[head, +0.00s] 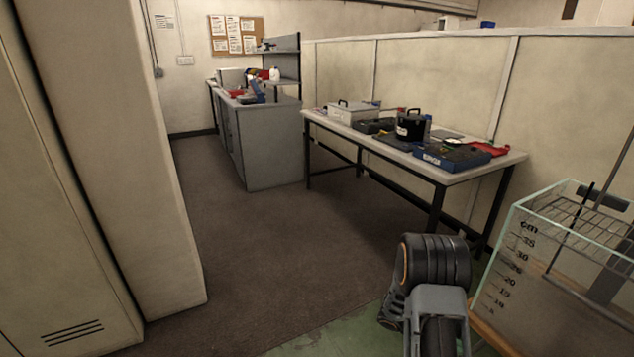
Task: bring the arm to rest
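Part of my arm (432,285) rises at the bottom right of the head view. It shows a ribbed black joint with an orange ring on a grey link. My gripper is not visible, so its opening and anything in it cannot be seen. A black cylindrical container with a handle and a pale label (410,126) stands upright on the long table (478,174), well beyond my arm.
A clear tank with a centimetre scale and wire rack (528,265) stands close to the right of my arm. Blue case (452,158) and grey box (353,113) lie on the table. Grey cabinet (270,145) is behind. Tall lockers (105,170) stand left. Brown carpet (250,250) is clear.

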